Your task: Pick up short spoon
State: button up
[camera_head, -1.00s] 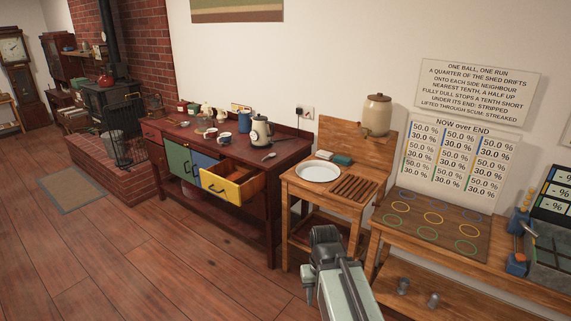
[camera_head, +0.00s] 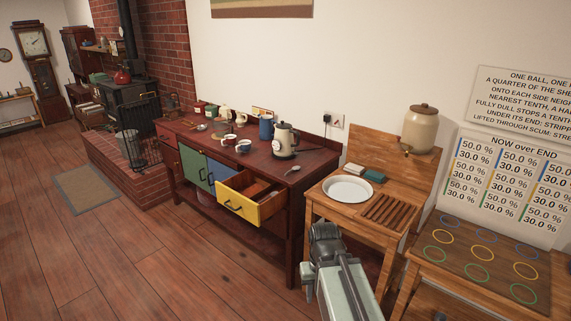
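A small spoon (camera_head: 293,169) lies on the dark red sideboard top (camera_head: 262,167), near its right front corner, in front of the cream kettle (camera_head: 285,140). Another small utensil (camera_head: 202,127) lies further left on the top; I cannot tell if it is a spoon too. My gripper (camera_head: 325,232) is at the bottom middle of the view, in front of the gap between the sideboard and the wooden washstand. It is apart from the spoon. Its fingers are not clear, so its opening cannot be told.
A yellow drawer (camera_head: 243,206) stands open at the sideboard's front. Mugs (camera_head: 244,146), a blue canister (camera_head: 266,128) and jugs stand on top. The washstand to the right holds a white basin (camera_head: 348,189) and a stoneware crock (camera_head: 420,128). The floor (camera_head: 110,250) in front is clear.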

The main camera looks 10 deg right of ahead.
aim_at(295, 168)
jog(key=u, duration=0.05)
jog(key=i, duration=0.15)
jog(key=z, duration=0.15)
jog(key=k, duration=0.65)
jog(key=u, duration=0.45)
jog(key=i, duration=1.3)
jog(key=u, duration=1.05)
jog(key=i, duration=1.6)
jog(key=z, duration=0.05)
